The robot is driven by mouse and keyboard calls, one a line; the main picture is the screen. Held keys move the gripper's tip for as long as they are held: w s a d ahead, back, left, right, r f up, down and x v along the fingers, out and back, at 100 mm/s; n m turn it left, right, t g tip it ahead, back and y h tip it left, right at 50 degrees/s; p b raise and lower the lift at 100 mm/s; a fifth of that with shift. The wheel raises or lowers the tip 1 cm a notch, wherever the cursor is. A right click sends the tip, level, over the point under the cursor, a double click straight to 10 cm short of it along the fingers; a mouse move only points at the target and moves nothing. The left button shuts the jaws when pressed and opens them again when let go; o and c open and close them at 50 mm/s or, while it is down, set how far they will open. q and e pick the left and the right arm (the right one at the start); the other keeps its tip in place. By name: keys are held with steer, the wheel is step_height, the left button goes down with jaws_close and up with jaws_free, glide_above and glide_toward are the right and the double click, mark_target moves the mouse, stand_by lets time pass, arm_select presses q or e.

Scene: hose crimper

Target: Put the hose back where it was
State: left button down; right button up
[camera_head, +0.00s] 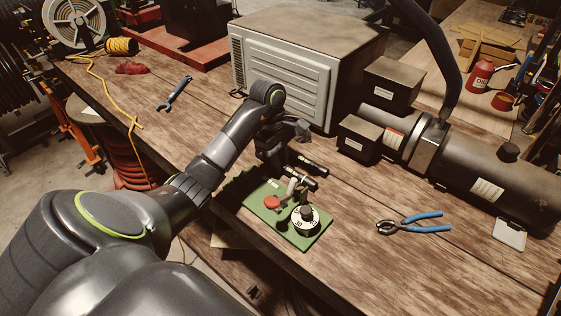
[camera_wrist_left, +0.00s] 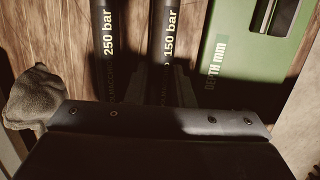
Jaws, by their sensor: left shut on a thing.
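My left gripper (camera_head: 288,158) reaches down over the table beside the green crimper base (camera_head: 312,238). In the left wrist view my gripper (camera_wrist_left: 160,90) is shut on a black hose marked 150 bar (camera_wrist_left: 168,40), which runs between its fingers. A second black hose, marked 250 bar (camera_wrist_left: 105,30), lies parallel just left of it. The green base with the words DEPTH mm (camera_wrist_left: 236,75) is on the right there. In the head view two dark hose ends stick out past the gripper; the rest is hidden. The base carries a red knob (camera_head: 272,202) and a numbered dial (camera_head: 305,221).
Blue-handled pliers (camera_head: 420,219) lie right of the base, and a blue wrench (camera_head: 174,93) lies far left. A large grey-panelled box (camera_head: 290,72) and a black cylindrical machine (camera_head: 480,165) stand behind. A grey crumpled lump (camera_wrist_left: 35,95) is beside the gripper.

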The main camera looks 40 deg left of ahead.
arm_select(q)
steer(key=shift+f, duration=0.1)
steer(key=c, duration=1.7)
jaws_free()
steer(key=shift+f, duration=0.1)
steer(key=o, duration=0.4)
steer(key=shift+o, duration=0.2)
step_height(320, 180, up, 12)
steer(key=a+p, duration=0.2)
steer(key=p, duration=0.8)
steer(key=shift+a, duration=0.2)
